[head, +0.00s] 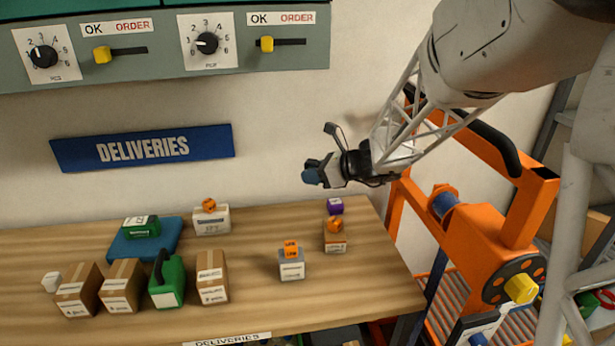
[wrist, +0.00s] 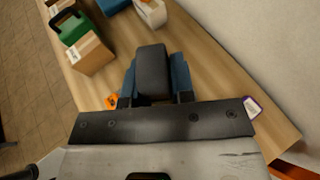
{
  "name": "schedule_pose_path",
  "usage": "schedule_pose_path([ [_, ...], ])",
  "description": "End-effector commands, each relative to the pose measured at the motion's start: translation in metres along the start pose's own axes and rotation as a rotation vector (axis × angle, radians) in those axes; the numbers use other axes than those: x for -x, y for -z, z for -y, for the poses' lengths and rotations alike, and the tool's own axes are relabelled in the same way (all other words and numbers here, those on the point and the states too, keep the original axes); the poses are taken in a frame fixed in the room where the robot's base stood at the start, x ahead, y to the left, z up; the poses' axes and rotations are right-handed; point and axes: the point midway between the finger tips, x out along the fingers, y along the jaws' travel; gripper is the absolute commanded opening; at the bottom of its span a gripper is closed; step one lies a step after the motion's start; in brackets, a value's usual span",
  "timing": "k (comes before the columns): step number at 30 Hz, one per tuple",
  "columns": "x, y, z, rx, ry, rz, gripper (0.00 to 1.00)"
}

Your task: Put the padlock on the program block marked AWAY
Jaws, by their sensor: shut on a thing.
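My gripper (head: 314,173) is in the air above the back of the wooden bench, near the wall. In the wrist view its blue fingers (wrist: 154,82) are shut on a dark, blocky thing (wrist: 152,72). I cannot make out whether this is the padlock; no shackle shows. Small blocks stand below to the right: a grey block (head: 291,270) with an orange cube (head: 291,248) on it, a brown block (head: 335,243) with an orange piece (head: 334,224) on it, and a purple block (head: 335,205) behind. Their markings are too small to read, so I cannot pick out AWAY.
The bench (head: 255,312) also bears cardboard boxes (head: 212,278), a green container (head: 167,283), a blue tray (head: 168,243) with a green box on it, and a white box (head: 218,222). An orange machine (head: 475,245) stands right of the bench. The bench's middle is fairly clear.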

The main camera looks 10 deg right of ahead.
Motion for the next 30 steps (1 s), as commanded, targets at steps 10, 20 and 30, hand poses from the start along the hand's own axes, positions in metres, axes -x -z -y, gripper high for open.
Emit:
schedule_pose_path([
  [10, 0.005, 0.016, 0.112, -0.069, 0.148, 0.001, 0.0],
  [20, 0.012, 0.03, 0.176, -0.11, 0.235, 0.003, 0.0],
  [30, -0.006, 0.072, 0.174, -0.11, 0.234, 0.003, 0.0],
])
